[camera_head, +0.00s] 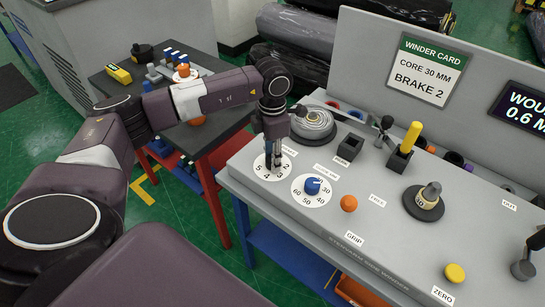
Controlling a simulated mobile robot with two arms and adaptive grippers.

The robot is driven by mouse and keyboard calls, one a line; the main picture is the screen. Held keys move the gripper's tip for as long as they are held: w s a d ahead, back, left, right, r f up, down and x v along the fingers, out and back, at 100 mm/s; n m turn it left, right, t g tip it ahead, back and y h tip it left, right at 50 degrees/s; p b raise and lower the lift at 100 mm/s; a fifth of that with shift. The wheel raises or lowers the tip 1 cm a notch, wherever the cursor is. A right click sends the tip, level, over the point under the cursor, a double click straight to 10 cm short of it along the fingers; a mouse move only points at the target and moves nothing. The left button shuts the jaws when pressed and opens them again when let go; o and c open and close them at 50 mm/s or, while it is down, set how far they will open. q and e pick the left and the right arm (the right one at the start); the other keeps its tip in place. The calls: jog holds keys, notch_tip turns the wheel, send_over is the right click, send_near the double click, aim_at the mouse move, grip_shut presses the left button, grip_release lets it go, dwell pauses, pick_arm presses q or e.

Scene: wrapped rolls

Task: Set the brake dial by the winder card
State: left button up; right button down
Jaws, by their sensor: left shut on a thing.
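The winder card (428,72) is upright on the grey back panel and reads "CORE 30 MM" and "BRAKE 2". The brake dial (260,171) is a white numbered disc at the left end of the bench top, with 2, 3, 4 and 5 showing. My left gripper (273,160) points down over its middle and is shut on the dial's knob. The fingers hide the knob, so its setting cannot be read. Beside it, the core dial (316,198) has a blue knob with its white mark near 30. My right gripper is not in view.
On the winder bench (320,232) are a round spindle plate (314,121), an orange ball knob (349,203), a yellow-handled tool in a holder (411,138), a core on a dark base (430,196) and a yellow button (455,273). A red-legged cart (219,118) stands behind my left arm.

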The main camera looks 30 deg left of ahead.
pick_arm(q)
jog(key=n+b, duration=0.2)
jog(key=n, duration=0.2)
jog(key=shift+n, duration=0.4)
jog(key=n, duration=0.3)
jog(key=shift+b, duration=0.35)
jog(key=shift+n, duration=1.4)
jog(key=o, duration=1.2)
jog(key=shift+c, duration=0.2)
jog(key=shift+r, duration=0.1)
